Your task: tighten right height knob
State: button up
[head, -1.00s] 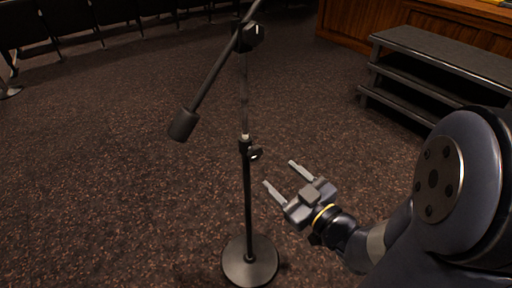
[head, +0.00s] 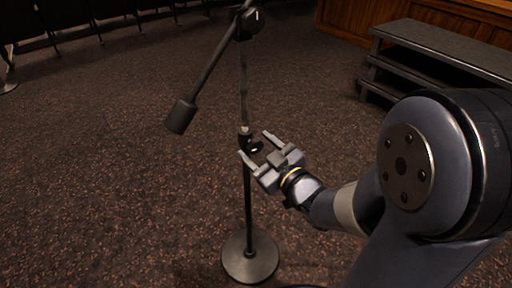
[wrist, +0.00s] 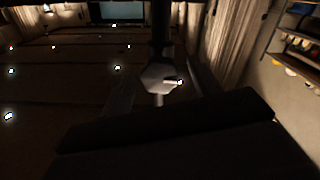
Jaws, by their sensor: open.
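The height knob (head: 256,148) is a small dark knob with a light mark on the right side of the mic stand's pole (head: 247,195). My gripper (head: 256,144) is open, and in the head view its two fingers appear on either side of the knob. Whether they touch it I cannot tell. In the wrist view the knob (wrist: 160,78) shows as a grey faceted shape between the dark fingers, with the pole behind it. The stand is upright on its round base (head: 249,256).
The stand's boom carries a dark cylindrical counterweight (head: 181,116) at upper left, with a boom clutch (head: 251,20) at the top. Black steps (head: 440,55) stand at the right by a wooden front. The carpet around the base is clear.

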jog(key=shift+w+a, duration=0.3)
jog(key=shift+w, duration=0.15)
jog(key=c, duration=1)
jog(key=shift+m, duration=0.4)
jog(key=m, duration=0.3)
jog(key=shift+m+p, duration=0.5)
jog(key=shift+m, duration=1.2)
